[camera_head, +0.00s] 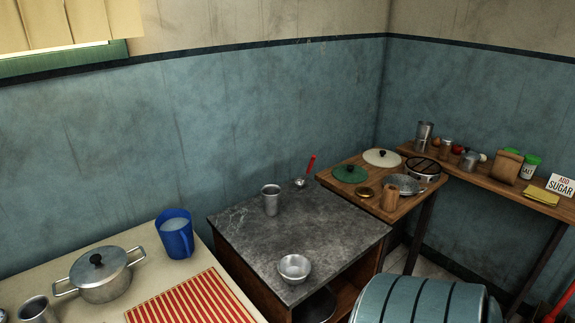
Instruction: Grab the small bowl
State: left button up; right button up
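A small metal bowl (294,268) sits upright on the dark stone top of a low cabinet (325,235), near its front edge. The bowl looks empty and nothing touches it. Neither of my grippers shows in the head view, so their state is not visible.
A metal cup (270,200) and a red-handled ladle (305,172) stand behind the bowl. A blue jug (176,235), a lidded pot (101,275) and a red striped cloth (190,303) are left. A teal banded drum (420,301) is front right. Lids and dishes crowd the wooden table (338,188).

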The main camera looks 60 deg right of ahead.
aim_at(293, 270)
jog(key=i, duration=0.3)
jog(key=z, duration=2.1)
jog(key=k+l, duration=0.15)
jog(key=l, duration=0.3)
jog(key=k+l+z, duration=0.1)
jog(key=l, duration=0.3)
